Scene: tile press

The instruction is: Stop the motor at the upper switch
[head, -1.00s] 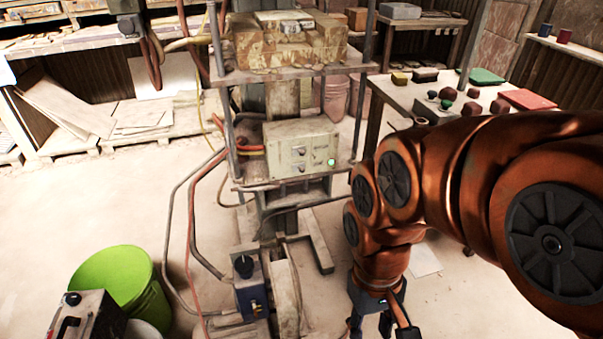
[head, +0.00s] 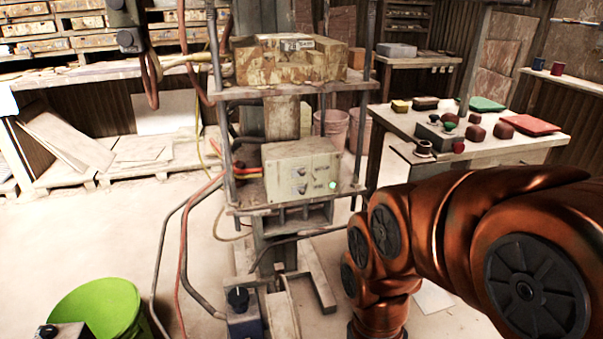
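A pale control box (head: 276,179) sits on the middle shelf of the press. Its front has two small dark switches, an upper switch (head: 298,171) and a lower switch (head: 302,189), beside small labels too small to read. A green lamp (head: 332,185) glows at the box's lower right. The switch positions cannot be told. My copper arm comes in from the right and bends down right of the press, apart from the box. My gripper is below the bottom edge, out of view.
The press frame's posts (head: 221,150) flank the box. Hoses (head: 187,245) hang at its left. A blue unit with a black knob (head: 238,298) stands low in front. A green bin (head: 98,308) is at lower left. A table (head: 392,106) with coloured blocks stands right.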

